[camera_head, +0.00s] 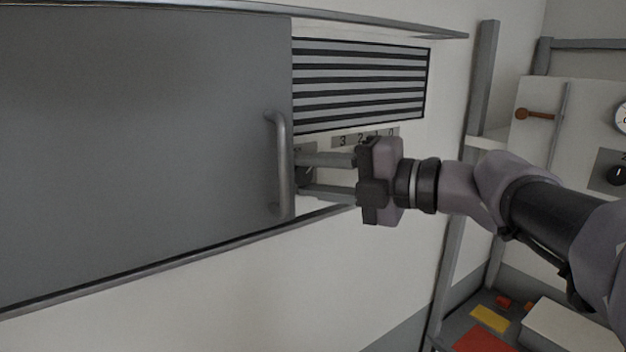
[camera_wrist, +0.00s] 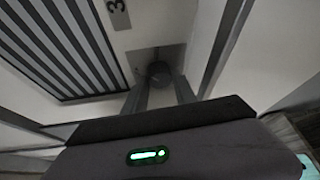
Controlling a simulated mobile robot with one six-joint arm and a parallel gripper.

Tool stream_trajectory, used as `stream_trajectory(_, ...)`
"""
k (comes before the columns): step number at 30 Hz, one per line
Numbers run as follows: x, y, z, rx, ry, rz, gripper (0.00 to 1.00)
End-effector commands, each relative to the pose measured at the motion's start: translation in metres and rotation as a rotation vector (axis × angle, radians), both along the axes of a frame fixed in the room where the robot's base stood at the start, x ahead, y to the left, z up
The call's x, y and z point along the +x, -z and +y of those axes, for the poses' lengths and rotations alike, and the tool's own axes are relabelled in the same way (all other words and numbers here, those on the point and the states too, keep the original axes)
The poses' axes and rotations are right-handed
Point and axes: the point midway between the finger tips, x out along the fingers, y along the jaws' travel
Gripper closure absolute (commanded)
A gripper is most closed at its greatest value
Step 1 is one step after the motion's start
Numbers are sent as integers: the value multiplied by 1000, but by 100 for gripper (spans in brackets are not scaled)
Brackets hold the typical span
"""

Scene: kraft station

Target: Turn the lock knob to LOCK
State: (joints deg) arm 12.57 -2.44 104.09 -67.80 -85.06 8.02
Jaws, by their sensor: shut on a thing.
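A dark round knob (camera_head: 306,174) sits on a small grey plate on the white wall panel, right beside the edge of the grey sliding door. It also shows in the wrist view (camera_wrist: 159,71), at the far ends of my fingers. My gripper (camera_head: 304,175) reaches in from the right, with one finger above the knob and one below, and is shut on it. The fingers hide part of the knob, and I cannot read its pointer or any LOCK marking.
The large grey door (camera_head: 140,140) with a vertical bar handle (camera_head: 282,165) stands immediately left of my fingertips. A striped vent (camera_head: 360,82) and a number strip (camera_head: 350,141) lie above. A grey post (camera_head: 480,80) and another panel with a brown lever (camera_head: 535,114) are to the right.

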Motion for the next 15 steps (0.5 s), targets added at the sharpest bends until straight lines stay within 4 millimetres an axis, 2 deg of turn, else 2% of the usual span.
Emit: stream_trajectory(15,-2,-3,2,-383,-2,-255,100)
